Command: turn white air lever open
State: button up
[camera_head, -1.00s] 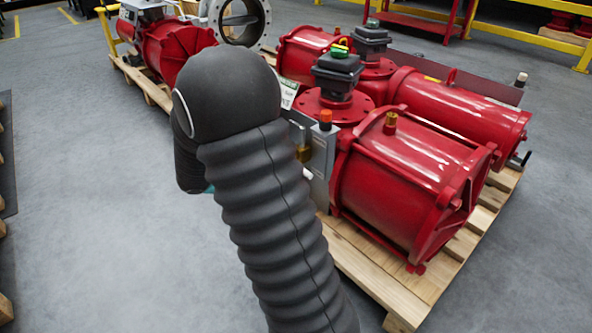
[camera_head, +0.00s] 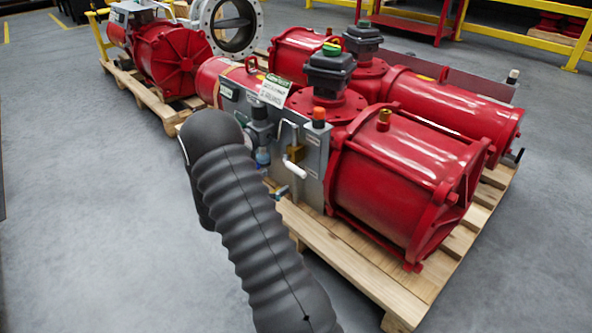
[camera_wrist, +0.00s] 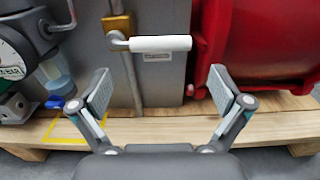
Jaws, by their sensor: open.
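The white air lever (camera_head: 293,167) is on the grey panel (camera_head: 313,160) of the nearest red actuator, beside a brass valve body (camera_head: 295,152). In the wrist view the white lever (camera_wrist: 161,43) lies about level, reaching right from the brass valve body (camera_wrist: 117,27). My gripper (camera_wrist: 160,92) is open and empty. Its two fingers are spread below the lever in that view, one to each side, not touching it. In the head view my gripper is hidden by my arm.
The red cylinder (camera_wrist: 262,45) stands close right of the lever. A gauge (camera_wrist: 12,62) and a clear-blue bowl (camera_wrist: 55,75) are at the left. The wooden pallet (camera_head: 345,262) runs below. Open floor (camera_head: 90,220) lies to the left.

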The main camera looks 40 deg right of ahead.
aim_at(293, 170)
jog(key=d, duration=0.9)
jog(key=shift+w, duration=0.3)
